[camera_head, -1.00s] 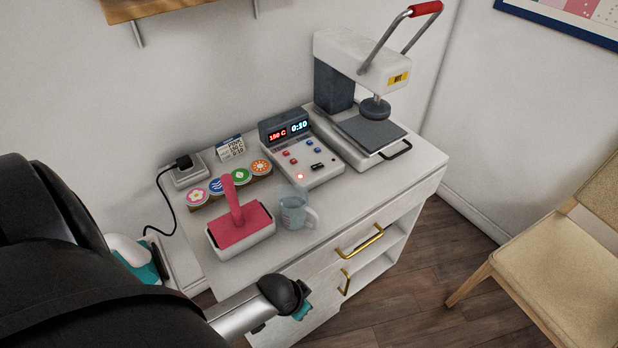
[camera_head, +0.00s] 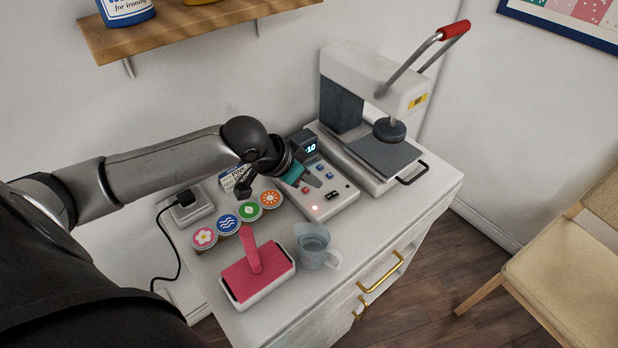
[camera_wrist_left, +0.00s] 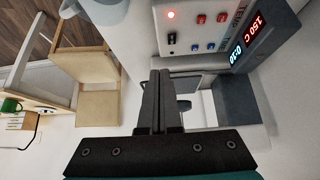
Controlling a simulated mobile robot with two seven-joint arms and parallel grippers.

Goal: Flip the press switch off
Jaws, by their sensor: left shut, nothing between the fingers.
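The press's control box (camera_head: 325,190) is white with a dark display, blue and red buttons, a lit red lamp (camera_head: 315,208) and a black rocker switch (camera_head: 332,195). In the left wrist view the rocker switch (camera_wrist_left: 172,38) and lit lamp (camera_wrist_left: 171,15) show near the top. The display (camera_wrist_left: 250,38) reads 150 C and 0:10. The heat press (camera_head: 372,85) stands behind, its red-gripped handle raised. My left gripper (camera_head: 314,182) is shut and empty, held over the box near the buttons. Its shut fingers also show in the left wrist view (camera_wrist_left: 160,95). My right gripper is not in view.
Round coloured badges (camera_head: 249,212) line the cabinet top, left of the box. A pink-topped stand (camera_head: 258,278) and clear jug (camera_head: 314,246) stand in front. A power socket with a black plug (camera_head: 186,200) is at the left. A wooden shelf (camera_head: 190,30) hangs above.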

